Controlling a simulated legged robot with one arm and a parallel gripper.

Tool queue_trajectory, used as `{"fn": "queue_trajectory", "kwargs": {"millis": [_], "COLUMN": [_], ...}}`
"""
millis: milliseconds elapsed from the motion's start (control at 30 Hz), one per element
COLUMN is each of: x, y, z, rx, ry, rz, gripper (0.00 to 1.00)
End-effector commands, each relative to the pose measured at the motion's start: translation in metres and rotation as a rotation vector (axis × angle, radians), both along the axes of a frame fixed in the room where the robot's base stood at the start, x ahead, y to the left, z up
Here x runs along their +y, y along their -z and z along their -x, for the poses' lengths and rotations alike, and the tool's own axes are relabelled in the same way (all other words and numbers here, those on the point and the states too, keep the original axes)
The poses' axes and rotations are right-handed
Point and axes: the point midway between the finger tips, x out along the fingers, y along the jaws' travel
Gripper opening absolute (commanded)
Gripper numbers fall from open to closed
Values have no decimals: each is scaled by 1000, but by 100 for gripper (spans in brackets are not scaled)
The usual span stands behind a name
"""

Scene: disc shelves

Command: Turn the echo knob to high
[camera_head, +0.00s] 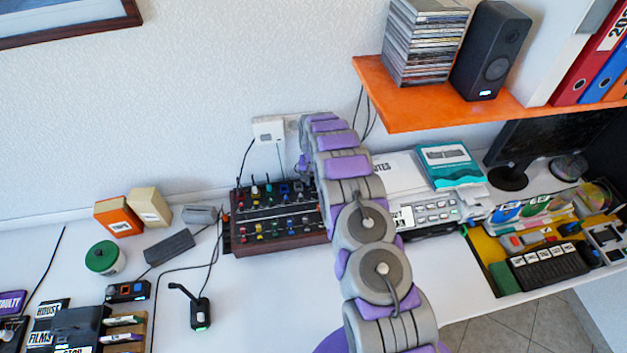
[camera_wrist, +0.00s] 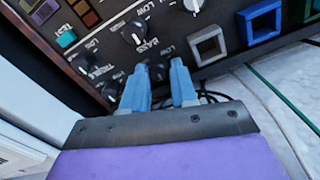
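The dark control panel (camera_head: 275,245) with wooden sides and colored knobs stands against the wall in the head view, partly covered by my arm. In the wrist view, the panel (camera_wrist: 95,30) fills the upper part. A black knob with a white pointer (camera_wrist: 136,31) sits beside the label BASS, and others sit by TREBLE. A grey-white knob (camera_wrist: 192,6) is at the top edge. I cannot read an echo label. My gripper (camera_wrist: 159,66) has two blue fingers, apart, over the panel's lower knobs, with a small dark knob showing between them; contact is unclear. The head view hides my fingers.
Square grey (camera_wrist: 208,46) and blue (camera_wrist: 260,22) frames sit right of the knobs. Cables run behind my gripper. An orange shelf (camera_head: 440,108) overhangs the right side. A small microphone (camera_head: 200,312) stands left of my arm. The desk front is mostly clear.

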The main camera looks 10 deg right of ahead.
Motion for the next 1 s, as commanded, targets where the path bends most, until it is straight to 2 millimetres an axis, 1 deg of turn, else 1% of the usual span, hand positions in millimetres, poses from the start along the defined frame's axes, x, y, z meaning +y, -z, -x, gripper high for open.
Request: {"fn": "queue_trajectory", "kwargs": {"millis": [333,467,533,667,767,1000], "x": [0,0,0,0,0,0], "y": [-1,-8,-15,-37,-57,-111], "z": [0,1,1,0,0,-1], "rx": [2,2,2,0,-1,-1], "ry": [0,0,0,0,0,0], "rz": [0,0,0,0,0,0], "gripper": [32,32,32,32,32,32]}}
